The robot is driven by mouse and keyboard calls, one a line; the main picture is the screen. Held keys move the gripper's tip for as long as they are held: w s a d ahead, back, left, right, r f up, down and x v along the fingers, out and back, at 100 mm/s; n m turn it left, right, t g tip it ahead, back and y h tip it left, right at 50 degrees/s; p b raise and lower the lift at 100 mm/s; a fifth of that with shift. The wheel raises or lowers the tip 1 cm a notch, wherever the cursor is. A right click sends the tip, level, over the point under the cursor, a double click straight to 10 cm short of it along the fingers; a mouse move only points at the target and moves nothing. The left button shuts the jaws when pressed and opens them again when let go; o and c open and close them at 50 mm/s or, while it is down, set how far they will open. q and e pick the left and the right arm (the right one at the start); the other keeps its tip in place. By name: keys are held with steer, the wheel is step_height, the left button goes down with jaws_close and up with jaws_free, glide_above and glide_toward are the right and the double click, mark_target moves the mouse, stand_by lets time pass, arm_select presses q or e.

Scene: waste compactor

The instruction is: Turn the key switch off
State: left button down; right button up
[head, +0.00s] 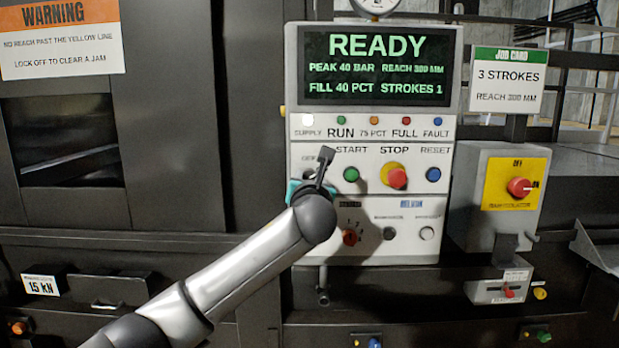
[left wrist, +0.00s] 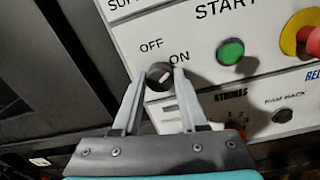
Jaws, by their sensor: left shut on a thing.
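The key switch (left wrist: 157,74) is a small dark round knob on the white control panel, with OFF printed above it and ON to its upper right. My left gripper (left wrist: 160,82) has its two grey fingers closed on the knob's sides in the left wrist view. I cannot tell for sure which label the knob points to. My right gripper is in neither view.
Close right of the switch is the green START button (head: 351,174), which also shows in the left wrist view (left wrist: 231,51). Further right are the red STOP button (head: 397,177) and blue RESET button (head: 433,174). Below is the red STROKES selector (head: 349,238). The display (head: 376,68) reads READY.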

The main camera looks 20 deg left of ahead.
arm_select(q)
steer(key=n+p, duration=0.2)
steer(key=n, duration=0.1)
steer(key=shift+r+p, duration=0.1)
steer(key=shift+p, duration=0.2)
steer(key=n+p, duration=0.1)
steer(key=n, duration=0.1)
steer(key=shift+n+p, duration=0.3)
steer(key=shift+p, duration=0.05)
steer(key=n+p, duration=0.1)
steer(key=n, duration=0.1)
steer(key=shift+n, duration=0.3)
steer(key=shift+a+n+p, duration=0.1)
steer(key=shift+n+p, duration=0.4)
steer(key=shift+n, duration=1)
steer(key=shift+c, duration=2.2)
jaws_free()
